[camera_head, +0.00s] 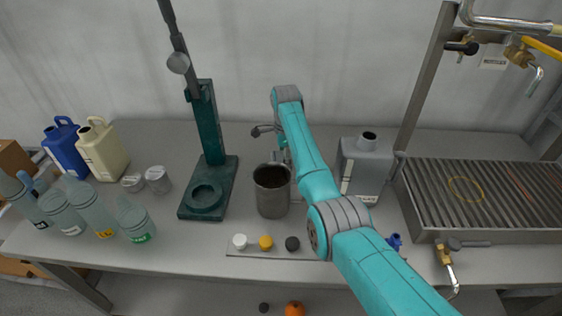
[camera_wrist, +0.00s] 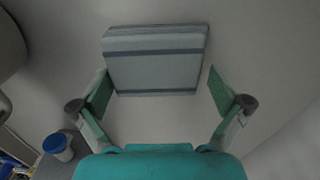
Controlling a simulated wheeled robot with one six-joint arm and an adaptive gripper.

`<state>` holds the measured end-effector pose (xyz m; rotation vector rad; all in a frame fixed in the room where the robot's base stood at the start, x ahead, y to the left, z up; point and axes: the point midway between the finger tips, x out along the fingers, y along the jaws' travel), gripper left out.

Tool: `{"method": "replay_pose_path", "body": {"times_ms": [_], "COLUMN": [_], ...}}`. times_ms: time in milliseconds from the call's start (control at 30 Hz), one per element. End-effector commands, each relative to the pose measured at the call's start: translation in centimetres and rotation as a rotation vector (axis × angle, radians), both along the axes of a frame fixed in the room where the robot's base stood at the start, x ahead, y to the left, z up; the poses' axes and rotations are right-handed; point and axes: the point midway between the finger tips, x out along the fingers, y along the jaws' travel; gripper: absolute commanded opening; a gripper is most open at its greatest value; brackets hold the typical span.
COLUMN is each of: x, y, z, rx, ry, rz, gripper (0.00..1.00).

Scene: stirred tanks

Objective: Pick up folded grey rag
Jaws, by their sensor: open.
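The folded grey rag (camera_wrist: 155,62) lies flat in the wrist view, a grey-blue rectangle with darker stripes. My gripper (camera_wrist: 166,92) is open, with one green-padded finger to the left of the rag and one to the right. The rag lies between and just beyond the fingertips, and nothing is held. In the head view my gripper (camera_head: 283,150) is at the far side of the bench, behind a grey metal jug. I cannot make out the rag there; my arm and the jug block that area.
The metal jug (camera_head: 271,192) stands in front of my gripper, and a grey jerrycan (camera_head: 366,166) stands to the right. A green stand (camera_head: 208,150) rises on the left. A slatted drain rack (camera_head: 485,195) fills the right side. A blue-capped container (camera_wrist: 58,146) shows at lower left.

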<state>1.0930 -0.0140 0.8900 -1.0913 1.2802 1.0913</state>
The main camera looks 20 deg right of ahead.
Motion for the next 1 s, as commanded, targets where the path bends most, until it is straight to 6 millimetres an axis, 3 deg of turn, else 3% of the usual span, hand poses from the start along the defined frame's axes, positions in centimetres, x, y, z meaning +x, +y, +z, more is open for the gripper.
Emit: {"method": "replay_pose_path", "body": {"times_ms": [100, 233, 267, 667, 1000], "x": [0.0, 0.0, 0.0, 0.0, 0.1], "y": [0.0, 0.0, 0.0, 0.0, 0.0], "z": [0.0, 0.1, 0.1, 1.0, 7.0], "rx": [0.0, 0.0, 0.0, 0.0, 0.0], "ry": [0.0, 0.0, 0.0, -0.002, -0.003], "rz": [0.0, 0.0, 0.0, 0.0, 0.0], "gripper": [1.0, 0.68, 0.64, 0.64, 0.64]}}
